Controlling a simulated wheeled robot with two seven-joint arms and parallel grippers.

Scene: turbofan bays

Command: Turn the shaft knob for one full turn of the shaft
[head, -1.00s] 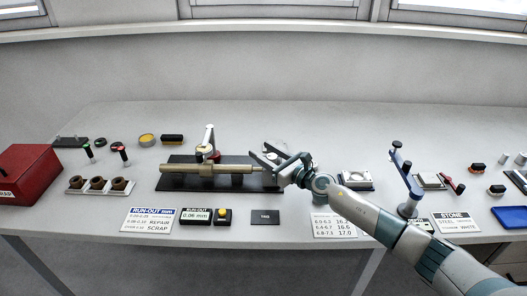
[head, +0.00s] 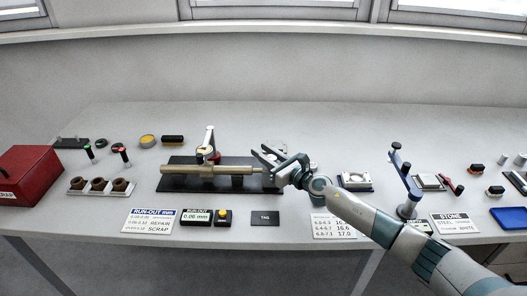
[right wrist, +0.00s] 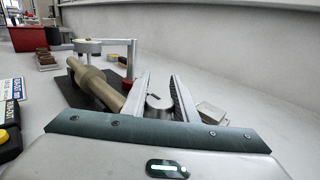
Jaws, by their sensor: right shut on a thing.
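The brass-coloured shaft (head: 205,170) lies level on a black base plate (head: 180,185) in the head view. It also shows in the right wrist view (right wrist: 95,85). The grey round shaft knob (right wrist: 158,103) is at the shaft's near end in the right wrist view, between the two fingers. My right gripper (head: 262,156) is at the shaft's right end, shut on the knob. Its fingers hide most of the knob in the head view. A dial gauge on a stand (head: 208,150) is over the shaft. My left gripper is not in view.
A run-out readout (head: 196,217) shows 0.06 mm, with a yellow button (head: 223,215) beside it. A dark tag (head: 265,218) lies on the table. A blue-armed stand (head: 403,180) is right of the shaft, near my right arm. A red scrap box (head: 28,175) stands far left.

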